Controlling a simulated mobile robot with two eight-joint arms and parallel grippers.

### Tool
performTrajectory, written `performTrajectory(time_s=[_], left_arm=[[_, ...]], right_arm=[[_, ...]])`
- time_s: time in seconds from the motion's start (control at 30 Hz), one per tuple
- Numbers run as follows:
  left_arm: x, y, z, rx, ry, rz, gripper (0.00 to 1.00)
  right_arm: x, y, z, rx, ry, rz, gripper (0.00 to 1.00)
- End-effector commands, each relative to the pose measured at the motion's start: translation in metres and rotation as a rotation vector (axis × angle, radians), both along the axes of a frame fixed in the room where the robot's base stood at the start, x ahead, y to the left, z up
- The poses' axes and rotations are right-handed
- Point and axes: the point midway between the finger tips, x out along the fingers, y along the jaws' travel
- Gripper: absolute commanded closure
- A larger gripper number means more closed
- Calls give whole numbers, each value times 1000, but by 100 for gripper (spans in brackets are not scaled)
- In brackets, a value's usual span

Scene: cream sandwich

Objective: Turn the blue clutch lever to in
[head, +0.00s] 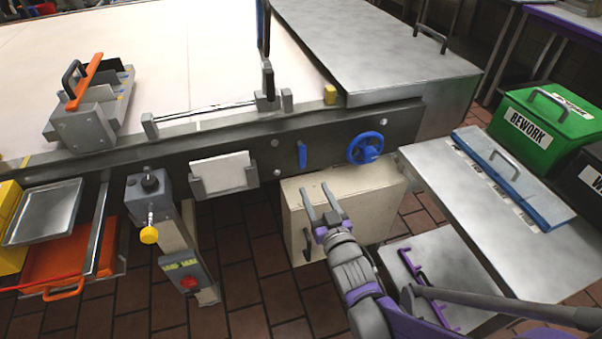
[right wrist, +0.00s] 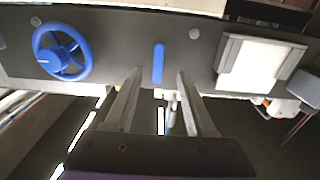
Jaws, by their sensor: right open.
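The blue clutch lever (head: 302,155) is a short upright bar on the dark front rail of the machine, left of the blue handwheel (head: 365,148). My right gripper (head: 319,200) is open and empty, below the lever in the head view, in front of the beige box. In the right wrist view the lever (right wrist: 158,63) stands upright between the lines of the two open fingers (right wrist: 158,72), beyond their tips and apart from them. The handwheel (right wrist: 60,52) is at the left there. My left gripper is not in view.
A white card in a holder (head: 222,172) is on the rail left of the lever. A beige box (head: 290,215) stands under the rail. A metal side table (head: 470,200) with a blue-edged cover is at the right. A grey control post (head: 150,195) stands at the left.

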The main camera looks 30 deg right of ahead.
Motion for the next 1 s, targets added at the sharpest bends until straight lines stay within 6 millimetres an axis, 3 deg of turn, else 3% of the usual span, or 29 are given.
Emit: performTrajectory(time_s=[0.5, 0.93, 1.0], left_arm=[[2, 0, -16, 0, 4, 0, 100], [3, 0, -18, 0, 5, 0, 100], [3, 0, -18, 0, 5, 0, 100]], right_arm=[[86, -20, 0, 0, 2, 0, 45], [97, -23, 1, 0, 2, 0, 45], [97, -23, 1, 0, 2, 0, 54]])
